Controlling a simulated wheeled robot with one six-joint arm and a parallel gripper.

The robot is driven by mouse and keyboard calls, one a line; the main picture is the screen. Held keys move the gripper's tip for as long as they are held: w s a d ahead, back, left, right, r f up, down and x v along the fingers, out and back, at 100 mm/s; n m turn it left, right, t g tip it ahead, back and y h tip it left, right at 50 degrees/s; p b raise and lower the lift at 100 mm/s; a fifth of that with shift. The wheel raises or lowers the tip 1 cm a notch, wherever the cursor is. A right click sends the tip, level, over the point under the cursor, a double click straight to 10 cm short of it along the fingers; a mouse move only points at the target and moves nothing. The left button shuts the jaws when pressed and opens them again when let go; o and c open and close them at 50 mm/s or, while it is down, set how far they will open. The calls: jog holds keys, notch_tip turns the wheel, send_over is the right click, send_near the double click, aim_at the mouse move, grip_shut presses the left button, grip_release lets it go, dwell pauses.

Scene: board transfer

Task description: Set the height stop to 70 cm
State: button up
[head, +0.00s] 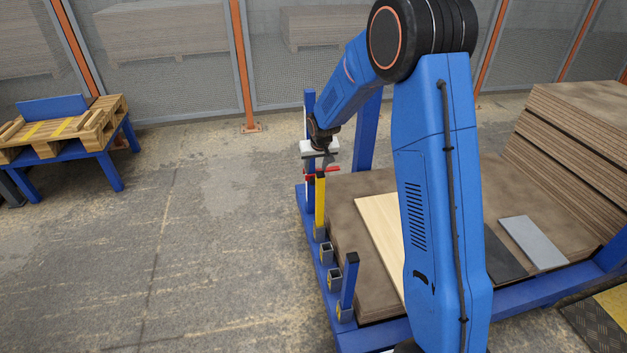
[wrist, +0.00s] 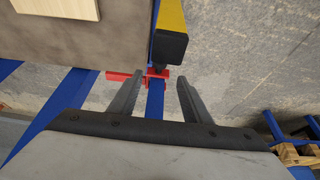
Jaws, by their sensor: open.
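My gripper (head: 325,160) is just above the stop in the head view, pointing down. In the wrist view my gripper (wrist: 150,80) is open and empty, its fingers either side of the blue post and close to the stop. I cannot tell whether they touch it. Scale marks on the post are too small to read.
A yellow post (head: 320,203) with a black cap stands close in front of the stop. A short blue post (head: 349,282) stands nearer. A pale board (head: 377,222) lies on the brown board stack (head: 350,190). A pallet table (head: 70,152) is at left; floor between is clear.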

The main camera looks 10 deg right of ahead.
aim_at(313, 179)
jog(key=x, duration=1)
grip_shut()
